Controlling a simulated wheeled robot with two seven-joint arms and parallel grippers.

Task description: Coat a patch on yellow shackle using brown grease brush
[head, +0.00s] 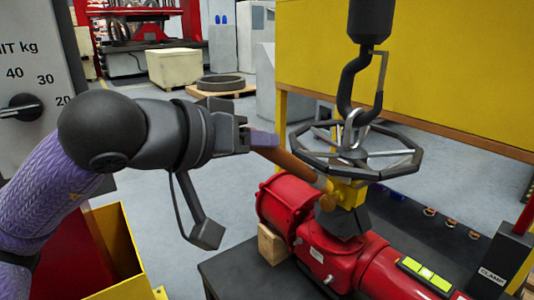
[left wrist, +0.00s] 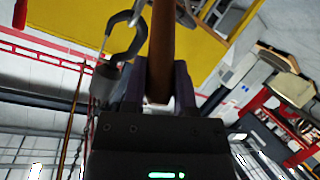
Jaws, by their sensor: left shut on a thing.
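My left gripper (head: 262,139) comes in from the left and is shut on the brown grease brush (head: 292,165). The brush slants down to the right, under the rim of the handwheel. Its far end is at or very near a yellow part (head: 348,193) below the wheel, which I take for the yellow shackle; I cannot tell whether they touch. In the left wrist view the brown handle (left wrist: 161,45) stands between the two fingers (left wrist: 160,88), and the brush's far end is out of frame. My right gripper is not in view.
The dark handwheel (head: 400,165) lies just above the brush. A black crane hook (head: 347,85) hangs over it with a metal link. The red valve actuator (head: 330,255) lies below on a dark bench (head: 225,268). A yellow bin (head: 118,240) stands at lower left.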

